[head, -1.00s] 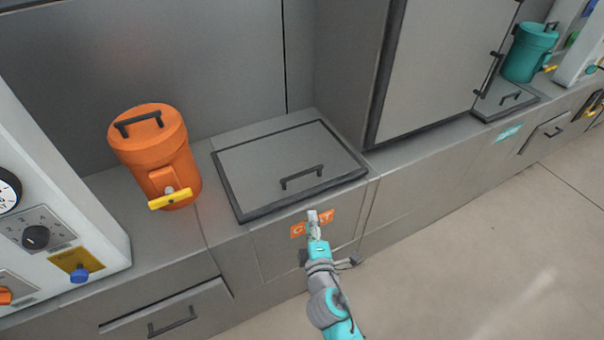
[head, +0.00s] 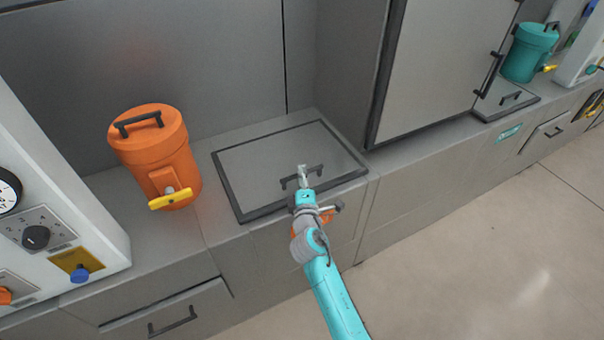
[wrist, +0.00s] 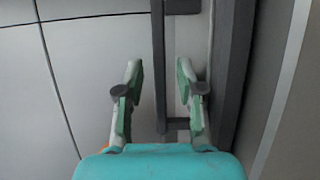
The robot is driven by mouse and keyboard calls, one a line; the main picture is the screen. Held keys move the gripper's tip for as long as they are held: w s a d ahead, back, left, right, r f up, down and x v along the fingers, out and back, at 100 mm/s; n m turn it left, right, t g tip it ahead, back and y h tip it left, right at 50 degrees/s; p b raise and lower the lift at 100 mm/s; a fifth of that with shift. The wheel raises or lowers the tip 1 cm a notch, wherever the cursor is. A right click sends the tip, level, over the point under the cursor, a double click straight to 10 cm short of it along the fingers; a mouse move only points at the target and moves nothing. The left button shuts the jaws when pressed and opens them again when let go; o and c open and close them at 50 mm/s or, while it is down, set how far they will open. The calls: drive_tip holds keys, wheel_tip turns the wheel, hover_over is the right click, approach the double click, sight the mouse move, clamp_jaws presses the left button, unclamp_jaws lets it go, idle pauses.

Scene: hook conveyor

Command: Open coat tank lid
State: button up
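The coat tank lid (head: 265,160) is a flat grey panel with a dark frame, lying closed in the counter. Its dark bar handle (head: 313,171) is near the lid's front edge. My gripper (head: 302,172) is at this handle in the head view. Whether the fingers touch the bar, I cannot tell. The orange label on the counter front is mostly hidden behind my arm.
An orange tank (head: 155,150) with a yellow tap stands left of the lid. A tall grey cabinet (head: 440,70) rises to the right. A teal tank (head: 530,52) is at the far right. A white control panel (head: 50,200) stands at the left. The floor at right is clear.

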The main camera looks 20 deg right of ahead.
drive_tip(key=shift+w+d, duration=0.15)
drive_tip(key=shift+w, duration=0.55)
clamp_jaws()
drive_tip(key=shift+r, duration=0.1)
